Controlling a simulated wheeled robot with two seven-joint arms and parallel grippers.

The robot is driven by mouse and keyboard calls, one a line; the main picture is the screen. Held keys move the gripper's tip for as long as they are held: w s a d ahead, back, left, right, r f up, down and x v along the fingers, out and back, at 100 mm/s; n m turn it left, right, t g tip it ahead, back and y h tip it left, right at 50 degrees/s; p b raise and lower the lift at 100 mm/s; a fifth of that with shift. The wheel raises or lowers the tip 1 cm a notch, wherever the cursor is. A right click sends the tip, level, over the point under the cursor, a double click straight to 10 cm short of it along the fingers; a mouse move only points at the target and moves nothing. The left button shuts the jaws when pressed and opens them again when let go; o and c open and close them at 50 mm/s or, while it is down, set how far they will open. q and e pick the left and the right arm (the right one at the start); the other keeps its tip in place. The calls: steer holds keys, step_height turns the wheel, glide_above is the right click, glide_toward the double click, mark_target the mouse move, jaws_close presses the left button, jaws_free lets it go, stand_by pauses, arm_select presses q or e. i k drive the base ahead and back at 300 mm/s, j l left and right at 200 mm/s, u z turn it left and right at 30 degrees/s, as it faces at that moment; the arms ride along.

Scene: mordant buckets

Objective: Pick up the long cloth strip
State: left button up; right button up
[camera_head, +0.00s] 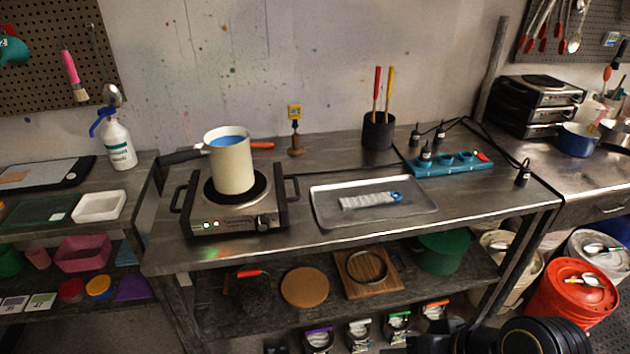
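A pale, whitish strip (362,201) lies in the shallow metal tray (322,216) on the workbench. Its right end has a blue part (395,196). It looks like the long cloth strip, but it is too small to tell whether it is cloth. Nothing is touching it from above. My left arm and gripper are not in view. Black parts of my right arm show at the bottom right edge, and no gripper fingers can be made out there.
A cream pot (231,168) with blue liquid stands on a hot plate (238,214) left of the tray. A black cup (378,134) with two handled tools and a teal power strip (450,166) stand behind it. Bare bench (465,204) lies to the tray's right.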

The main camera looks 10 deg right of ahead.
mark_target(364, 201)
steer(key=i+l, duration=0.2)
steer(key=i, duration=0.3)
steer(key=i+l+z, duration=0.15)
steer(key=i, duration=0.3)
